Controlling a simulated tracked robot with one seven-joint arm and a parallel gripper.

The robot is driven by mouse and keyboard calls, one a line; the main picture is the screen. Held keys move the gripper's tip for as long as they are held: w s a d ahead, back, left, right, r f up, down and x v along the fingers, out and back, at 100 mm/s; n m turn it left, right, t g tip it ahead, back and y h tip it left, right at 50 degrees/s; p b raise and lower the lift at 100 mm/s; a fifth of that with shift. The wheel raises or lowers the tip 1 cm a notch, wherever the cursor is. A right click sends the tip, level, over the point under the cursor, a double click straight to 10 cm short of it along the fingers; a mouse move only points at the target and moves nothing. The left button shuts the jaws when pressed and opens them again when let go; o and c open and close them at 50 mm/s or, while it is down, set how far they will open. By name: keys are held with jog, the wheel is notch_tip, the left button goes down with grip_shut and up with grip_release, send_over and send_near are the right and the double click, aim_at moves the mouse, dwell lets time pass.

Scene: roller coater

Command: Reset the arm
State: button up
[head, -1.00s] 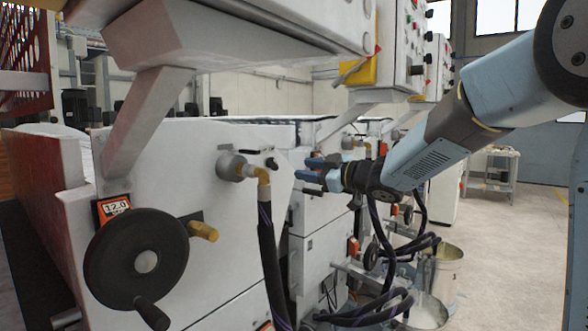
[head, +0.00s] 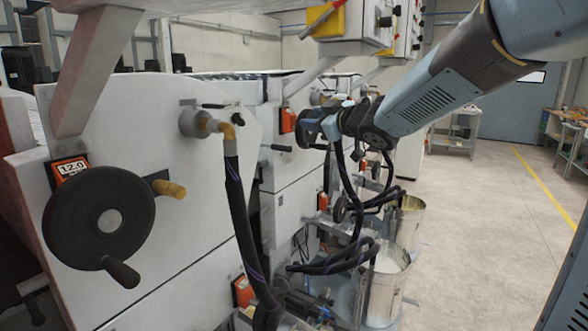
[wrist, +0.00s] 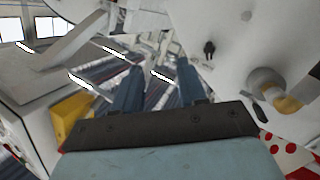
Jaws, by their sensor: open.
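My gripper (head: 312,124) is in the middle of the head view, at the end of my blue-grey arm, which reaches in from the upper right. It is in the air in front of the white machine panels and appears to hold nothing. In the wrist view its two blue fingers (wrist: 156,88) stand apart with a gap between them. Machine rollers or bars show blurred behind the fingers.
A black handwheel (head: 98,219) and a brass fitting with a hose (head: 212,128) project from the white machine (head: 150,130) at the left. Metal buckets (head: 385,285) and dark hoses stand below my arm. Clear floor (head: 480,230) lies to the right.

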jog(key=s+d+f+m+g+h, duration=0.1)
jog(key=s+d+f+m+h, duration=0.1)
jog(key=s+d+m+h, duration=0.45)
jog(key=s+d+f+m+g+h, duration=0.1)
jog(key=s+d+f+m+h, duration=0.25)
jog(key=s+d, duration=0.55)
jog(key=s+d+f+m+g, duration=0.1)
jog(key=s+f+g, duration=0.2)
jog(key=s, duration=0.5)
jog(key=s+d+f+m+g, duration=0.2)
jog(key=s+f, duration=0.3)
jog(key=s, duration=0.3)
jog(key=shift+s+f+g, duration=0.15)
jog(key=shift+g, duration=0.45)
